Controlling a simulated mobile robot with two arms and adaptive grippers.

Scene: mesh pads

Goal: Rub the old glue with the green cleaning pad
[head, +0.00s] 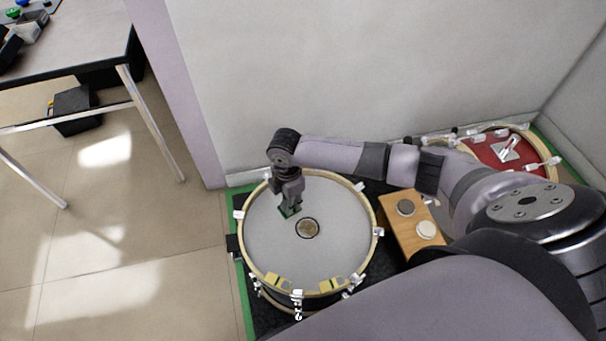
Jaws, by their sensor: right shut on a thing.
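The old glue (308,228) is a brownish round patch with a dark rim on the pale drum head (335,200). My right gripper (288,206) points down over the drum head, just up and left of the patch. It is shut on the green cleaning pad (286,212), of which only a small part shows beneath the fingers. The pad is beside the patch, not over it. I cannot tell whether the pad touches the drum head. My left gripper is not in view.
A wooden block (399,226) with a dark disc and a pale disc stands right of the drum. A red drum (485,152) is at the back right by the wall. A table (85,45) stands at the upper left. The floor (150,255) left of the mat is clear.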

